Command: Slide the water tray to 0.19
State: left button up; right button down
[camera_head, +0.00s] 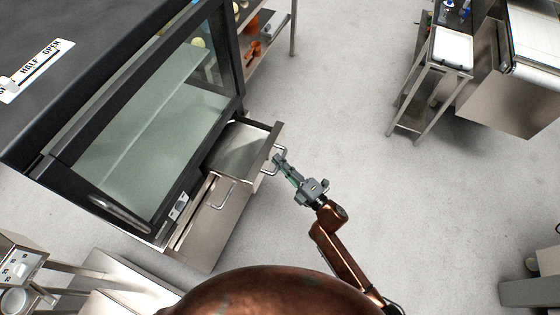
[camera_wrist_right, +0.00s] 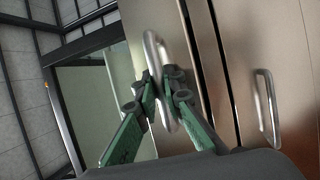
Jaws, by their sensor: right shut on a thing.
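The water tray (camera_head: 240,148) is a shallow steel drawer, standing partly out of the front of the dark glass-doored machine (camera_head: 150,110) in the head view. Its bar handle (camera_wrist_right: 152,48) is on the steel front panel. My right gripper (camera_head: 278,160) reaches it from the right and is shut on this handle. In the wrist view the green-linked fingers of my right gripper (camera_wrist_right: 160,80) sit on either side of the bar. My left gripper is not in view.
A second steel front with its own handle (camera_head: 220,194) is beside the tray, nearer me. A shelf rack (camera_head: 265,35) stands behind the machine. A small steel stand (camera_head: 430,85) is at the upper right. The floor (camera_head: 430,210) right of my arm is clear.

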jog(key=c, duration=2.3)
grip_release()
jog(key=shift+s+d+f, duration=0.1)
jog(key=shift+s+d, duration=0.05)
jog(key=shift+d, duration=0.2)
jog(key=shift+a, duration=0.1)
jog(key=v, duration=1.2)
jog(key=shift+a, duration=0.1)
